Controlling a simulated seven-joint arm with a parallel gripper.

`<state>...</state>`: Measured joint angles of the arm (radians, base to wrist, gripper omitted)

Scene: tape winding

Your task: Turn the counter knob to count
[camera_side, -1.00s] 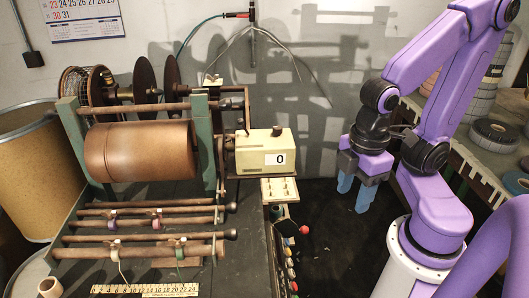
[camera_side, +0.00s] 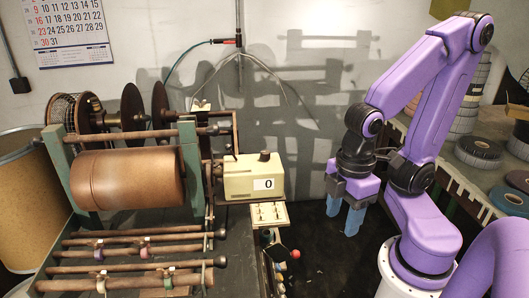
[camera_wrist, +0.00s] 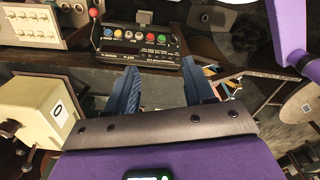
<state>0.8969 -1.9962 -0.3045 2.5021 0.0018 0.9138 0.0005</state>
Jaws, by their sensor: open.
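The counter is a cream box (camera_side: 240,183) with a white label reading 0. It stands beside the winding machine in the side view, with a small dark knob (camera_side: 265,155) on its top. In the wrist view the counter box (camera_wrist: 40,112) is at the left, its 0 label facing the camera. My gripper (camera_side: 343,220) has blue fingers pointing down. It hangs to the right of the counter, apart from it. In the wrist view the fingers of my gripper (camera_wrist: 157,95) are spread, with nothing between them.
The winder with a brown drum (camera_side: 127,178) fills the left. A control panel with coloured buttons (camera_wrist: 138,36) lies ahead in the wrist view. A red-balled lever (camera_side: 296,254) stands below the counter. A shelf with tape rolls (camera_side: 478,148) is at the right.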

